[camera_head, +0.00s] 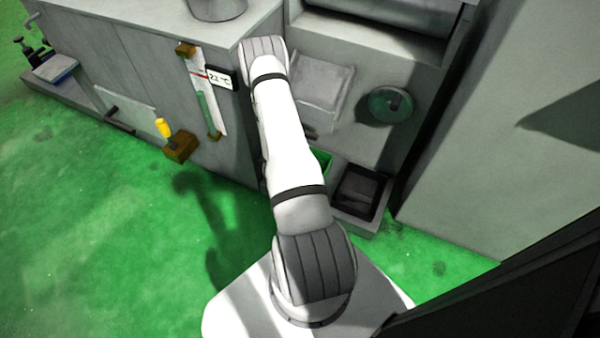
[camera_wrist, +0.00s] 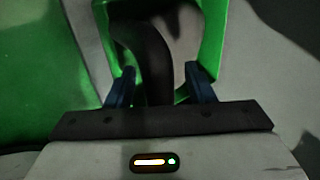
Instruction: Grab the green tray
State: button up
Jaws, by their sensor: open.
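The green tray (camera_head: 322,160) shows in the head view only as a small piece beside my arm; the rest is hidden behind the arm. In the wrist view, a green tray with raised rims (camera_wrist: 214,38) lies just ahead of my gripper (camera_wrist: 159,72). My gripper is open, with its two blue fingers apart and close to the tray's green sides. A dark shape or shadow lies between the fingers. I cannot tell whether the fingers touch the tray. My gripper is hidden behind the arm in the head view.
A dark tray (camera_head: 360,191) sits on the ledge to the right. The grey cabinet (camera_head: 140,60) with a yellow-handled lever (camera_head: 164,128) stands to the left. Green floor (camera_head: 90,240) is clear at the lower left.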

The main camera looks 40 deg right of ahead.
jog(key=shift+c, duration=0.6)
grip_shut()
